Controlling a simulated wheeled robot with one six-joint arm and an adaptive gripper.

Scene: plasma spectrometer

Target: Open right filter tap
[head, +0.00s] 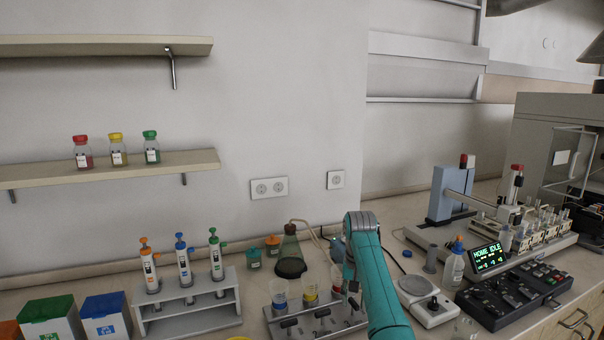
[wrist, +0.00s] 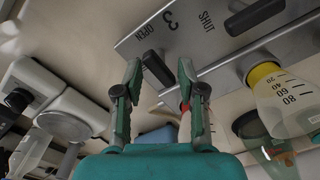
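The right filter tap is a short black lever (wrist: 158,68) on the grey metal panel (wrist: 130,45), beside the number 3 and the words OPEN and SHUT. In the wrist view it lies slanted, between the fingertips of my open gripper (wrist: 160,72). I cannot tell whether the fingers touch it. The filter stand also shows in the head view, with a black tap lever (head: 352,303) at its right, close to my teal arm. My gripper's fingertips are hidden in the head view.
A cup with a yellow band (wrist: 267,85) and a second black lever (wrist: 255,15) are close on the right in the wrist view. In the head view, a white balance-like device (head: 425,300) and a wash bottle (head: 454,265) stand right of my arm. A flask (head: 290,262) stands behind the stand.

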